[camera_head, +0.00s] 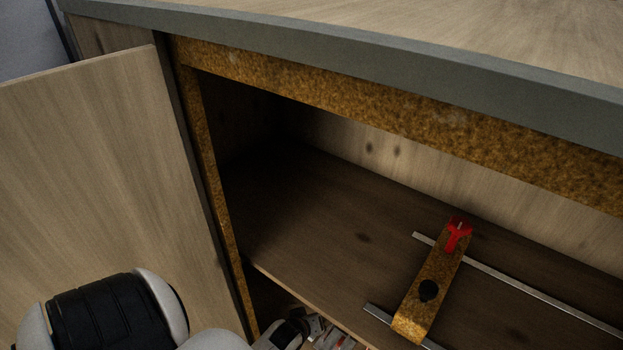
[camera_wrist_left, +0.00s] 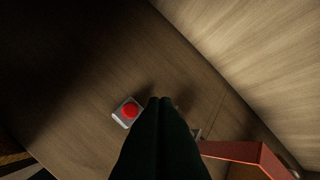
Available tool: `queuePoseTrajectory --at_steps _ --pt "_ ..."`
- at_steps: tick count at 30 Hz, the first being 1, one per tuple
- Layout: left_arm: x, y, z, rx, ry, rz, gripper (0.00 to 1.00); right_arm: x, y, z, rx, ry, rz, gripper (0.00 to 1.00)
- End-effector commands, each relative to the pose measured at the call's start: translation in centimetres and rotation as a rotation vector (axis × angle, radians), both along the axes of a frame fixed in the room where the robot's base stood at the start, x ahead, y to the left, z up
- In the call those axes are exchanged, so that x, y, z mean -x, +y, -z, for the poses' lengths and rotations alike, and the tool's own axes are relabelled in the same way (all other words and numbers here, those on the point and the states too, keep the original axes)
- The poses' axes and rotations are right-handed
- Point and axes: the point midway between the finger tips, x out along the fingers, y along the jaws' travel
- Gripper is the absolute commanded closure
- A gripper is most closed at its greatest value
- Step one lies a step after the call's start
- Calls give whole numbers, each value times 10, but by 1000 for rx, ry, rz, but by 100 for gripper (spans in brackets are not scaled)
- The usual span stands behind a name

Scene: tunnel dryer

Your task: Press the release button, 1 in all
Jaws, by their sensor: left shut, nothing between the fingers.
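The release button, a round red cap (camera_wrist_left: 130,111) on a small pale square base, shows in the left wrist view on a brown wooden surface. My left gripper (camera_wrist_left: 159,100) is shut and empty; its dark fingertips appear just right of the button in that view. A gap or contact between them cannot be told. In the head view my left arm comes in at the bottom left and goes to the lower opening under the shelf; the fingertips and the button are not visible there. My right gripper is in neither view.
A cabinet shelf (camera_head: 310,215) carries two metal rails with a brown bar (camera_head: 414,306) across them, bearing a black knob and a red piece (camera_head: 457,234). A wooden door (camera_head: 95,165) stands open at left. A red bracket (camera_wrist_left: 235,151) lies right of the fingers.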

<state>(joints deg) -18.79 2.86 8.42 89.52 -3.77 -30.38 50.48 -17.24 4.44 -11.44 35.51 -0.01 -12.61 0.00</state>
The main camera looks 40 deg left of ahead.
Motion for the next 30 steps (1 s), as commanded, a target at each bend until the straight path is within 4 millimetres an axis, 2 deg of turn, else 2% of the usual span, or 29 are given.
queuePoseTrajectory --at_steps 5,17,23,30 --pt "-12 18 -8 65 -93 -125 100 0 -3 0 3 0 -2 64" --pt "-13 19 -7 72 -101 -135 100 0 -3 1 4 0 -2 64" --pt "-12 19 4 71 -100 -135 100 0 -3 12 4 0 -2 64" --pt "-12 19 33 71 -100 -134 100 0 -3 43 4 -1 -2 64"
